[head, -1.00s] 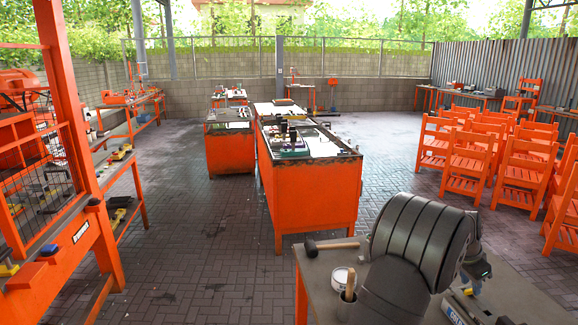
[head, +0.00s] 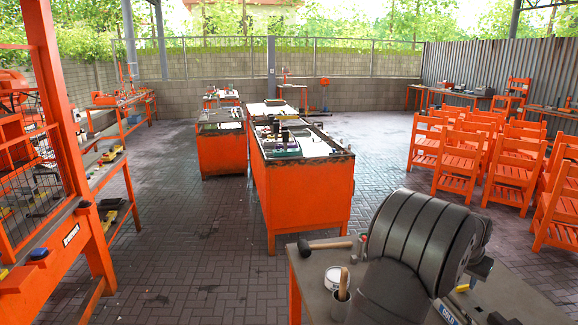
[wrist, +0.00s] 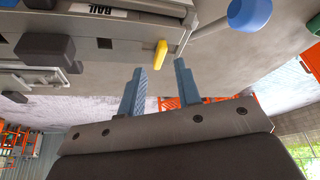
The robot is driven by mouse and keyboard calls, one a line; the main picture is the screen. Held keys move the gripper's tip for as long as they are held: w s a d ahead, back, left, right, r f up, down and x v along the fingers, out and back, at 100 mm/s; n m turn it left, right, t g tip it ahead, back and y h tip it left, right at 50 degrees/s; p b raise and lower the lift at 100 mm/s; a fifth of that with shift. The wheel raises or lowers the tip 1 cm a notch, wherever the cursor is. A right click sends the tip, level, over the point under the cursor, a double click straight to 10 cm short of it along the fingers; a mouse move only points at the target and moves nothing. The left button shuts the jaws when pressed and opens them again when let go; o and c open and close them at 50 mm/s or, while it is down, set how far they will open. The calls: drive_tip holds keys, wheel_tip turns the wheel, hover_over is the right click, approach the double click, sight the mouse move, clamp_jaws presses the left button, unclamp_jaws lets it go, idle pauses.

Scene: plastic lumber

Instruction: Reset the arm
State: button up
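My gripper (wrist: 160,68) shows in the wrist view with its two blue-grey fingers apart and nothing between them. A small yellow piece (wrist: 160,54) on a grey device (wrist: 110,42) shows just beyond the fingertips; I cannot tell the distance. In the head view my dark grey ribbed arm is folded over the near table at the lower right. It hides most of the gripper there, so the fingers do not show.
Orange chairs (head: 510,160) crowd the right, and an orange rack (head: 75,200) stands at left. The paved floor (head: 190,265) between is clear.

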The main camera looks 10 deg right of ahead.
drive_tip(key=s+a+r+n, duration=0.1)
drive_tip(key=a+r+n, duration=0.1)
drive_tip(key=r, duration=0.9)
drive_tip(key=shift+s+a+n+g+y, duration=0.3)
drive_tip(key=shift+a+y, duration=0.1)
drive_tip(key=shift+a, duration=0.15)
